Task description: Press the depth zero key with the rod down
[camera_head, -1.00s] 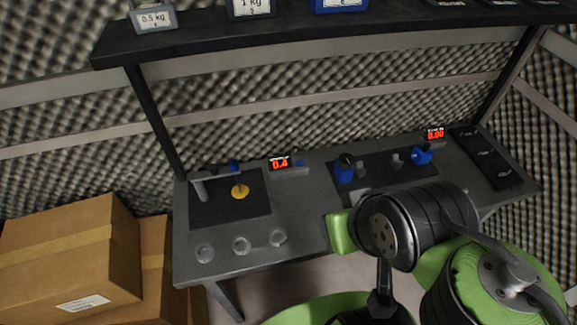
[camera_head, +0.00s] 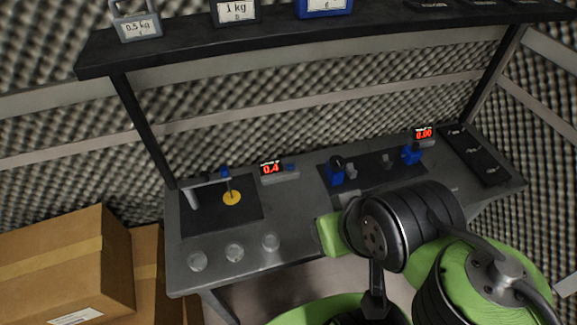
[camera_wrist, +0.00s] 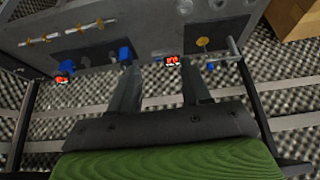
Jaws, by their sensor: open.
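A thin upright rod (camera_head: 228,186) with a blue knob at its top stands on a gold disc (camera_head: 232,198) at the bench's left; its lower end appears to meet the disc. The disc also shows in the wrist view (camera_wrist: 203,42). Right of it, a small display (camera_head: 271,168) reads 0.4 in red, also seen in the wrist view (camera_wrist: 172,62). A small blue key (camera_head: 291,167) sits beside this display; its label is too small to read. My gripper (camera_wrist: 160,78) is open and empty, fingers apart, pointing toward the bench. My arm hides it in the head view.
A dark panel with blue clamps (camera_head: 337,172) lies at the bench's middle, near a second display (camera_head: 424,133) reading 0.00. Several clear round pieces (camera_head: 234,253) lie at the front left. A shelf with weights (camera_head: 236,12) hangs above. Cardboard boxes (camera_head: 65,262) stand left.

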